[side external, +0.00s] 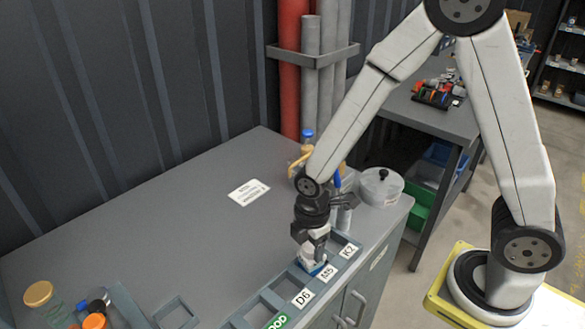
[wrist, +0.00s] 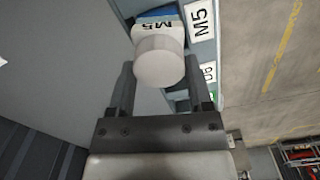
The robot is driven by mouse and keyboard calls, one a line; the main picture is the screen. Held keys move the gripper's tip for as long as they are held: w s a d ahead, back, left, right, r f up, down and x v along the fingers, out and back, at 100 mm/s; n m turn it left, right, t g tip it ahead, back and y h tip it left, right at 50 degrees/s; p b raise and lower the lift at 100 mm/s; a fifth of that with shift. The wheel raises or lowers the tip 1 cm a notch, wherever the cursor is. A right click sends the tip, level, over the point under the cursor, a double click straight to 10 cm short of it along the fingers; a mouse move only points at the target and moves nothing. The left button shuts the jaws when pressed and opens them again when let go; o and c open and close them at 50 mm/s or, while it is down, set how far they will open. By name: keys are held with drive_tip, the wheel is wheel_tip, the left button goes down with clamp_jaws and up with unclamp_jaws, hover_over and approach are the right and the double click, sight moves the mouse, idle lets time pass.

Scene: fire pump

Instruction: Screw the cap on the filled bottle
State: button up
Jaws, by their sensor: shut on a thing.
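My gripper (side external: 314,240) points down over the rack (side external: 265,298) on the grey bench top. In the wrist view its two fingers (wrist: 160,72) sit on either side of a round white cap (wrist: 160,64) and are shut on it. In the side view the bottle (side external: 311,258) stands in the rack beside the M5 tag. The fingers mostly hide the cap there. I cannot tell whether the cap is seated on the bottle's neck or just above it.
A pot with a pale lid (side external: 381,186) stands to the right, near the bench edge. A blue-topped bottle (side external: 307,136) and other items stand close behind my gripper. A cork-lidded jar (side external: 40,294) is at lower left. The bench's middle is clear except for a white sign (side external: 249,191).

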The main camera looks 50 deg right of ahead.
drive_tip(key=shift+m, duration=0.9)
drive_tip(key=shift+w+m, duration=0.1)
drive_tip(key=shift+m, duration=1)
drive_tip(key=o, duration=1.2)
drive_tip(key=shift+r, duration=1.55)
drive_tip(key=shift+r, duration=2.45)
